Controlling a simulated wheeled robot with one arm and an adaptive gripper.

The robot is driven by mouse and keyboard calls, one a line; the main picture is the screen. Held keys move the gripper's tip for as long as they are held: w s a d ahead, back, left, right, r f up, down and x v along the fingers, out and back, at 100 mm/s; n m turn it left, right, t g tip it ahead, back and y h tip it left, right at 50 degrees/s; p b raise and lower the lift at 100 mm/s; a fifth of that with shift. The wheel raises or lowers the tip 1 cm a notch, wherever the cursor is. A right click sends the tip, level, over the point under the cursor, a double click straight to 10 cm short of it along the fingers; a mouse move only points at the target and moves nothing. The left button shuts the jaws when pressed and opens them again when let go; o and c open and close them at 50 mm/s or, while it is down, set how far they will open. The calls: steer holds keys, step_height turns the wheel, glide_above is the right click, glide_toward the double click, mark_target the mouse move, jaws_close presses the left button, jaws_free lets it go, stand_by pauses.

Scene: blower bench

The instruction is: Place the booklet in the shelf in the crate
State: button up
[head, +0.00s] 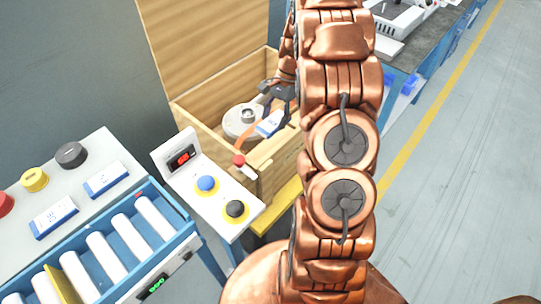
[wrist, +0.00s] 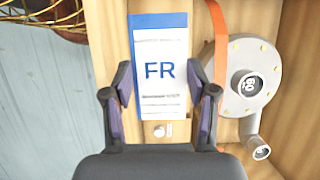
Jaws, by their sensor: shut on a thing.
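My gripper (head: 278,92) is shut on the booklet (head: 270,124), a white sheet with blue bands, over the open wooden crate (head: 280,170). In the wrist view the booklet (wrist: 160,62) shows a large blue "FR", and the two dark fingers (wrist: 165,92) stand at its left and right edges. The booklet is upright in that view, in front of a wooden panel. I cannot tell whether it touches the wood, and I cannot clearly make out the shelf. My arm hides the crate's right side in the head view.
A pale round blower (wrist: 250,80) lies in the crate beside the booklet, with an orange strap (wrist: 219,45) between them. A control panel (head: 208,185) with buttons and a red-handled lever (head: 242,164) stands at the crate's near left. A roller conveyor (head: 105,255) is at lower left.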

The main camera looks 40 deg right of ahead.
mark_target(276, 119)
step_height(276, 119, down, 4)
steer(key=shift+w+r+b, duration=0.1)
steer(key=shift+r+b, duration=0.1)
steer(key=shift+b, duration=1.05)
steer(key=shift+f+p, duration=0.85)
steer(key=shift+f, duration=4.1)
steer(key=shift+f, duration=0.1)
steer(key=o, duration=1.2)
steer(key=b+v, duration=0.1)
steer(key=v, duration=0.9)
steer(key=shift+d+r+b, duration=0.15)
steer(key=shift+r+b, duration=0.1)
steer(key=shift+b, duration=0.15)
steer(key=shift+v, duration=0.8)
